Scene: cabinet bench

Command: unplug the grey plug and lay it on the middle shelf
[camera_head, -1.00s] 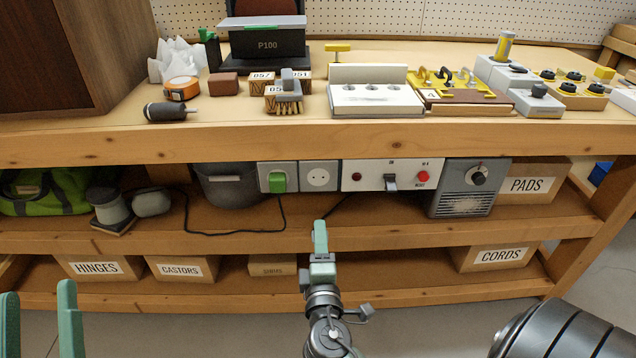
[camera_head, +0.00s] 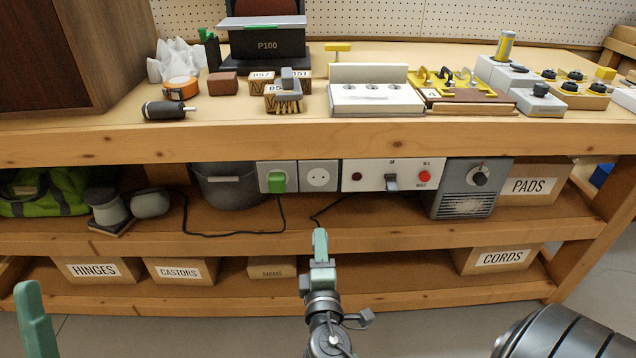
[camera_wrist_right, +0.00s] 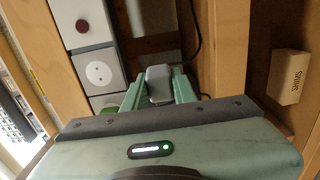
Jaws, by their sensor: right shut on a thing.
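My right gripper (camera_head: 320,234) is low in front of the bench, its fingers shut. In the right wrist view, its fingers (camera_wrist_right: 160,88) are closed on the grey plug (camera_wrist_right: 159,84). In the head view the plug is hard to make out at the fingertips. A black cord runs from there to the middle shelf (camera_head: 400,222). The grey socket (camera_head: 318,177) under the bench top is empty; it also shows in the right wrist view (camera_wrist_right: 98,75). One finger of my left gripper (camera_head: 36,318) shows at the lower left; its jaw state is unclear.
A green plug (camera_head: 277,182) sits in the left socket. A dark bucket (camera_head: 225,188), a grey heater-like box (camera_head: 466,190) and a PADS box (camera_head: 530,186) occupy the middle shelf. Free shelf board lies between bucket and grey box. Labelled boxes stand below.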

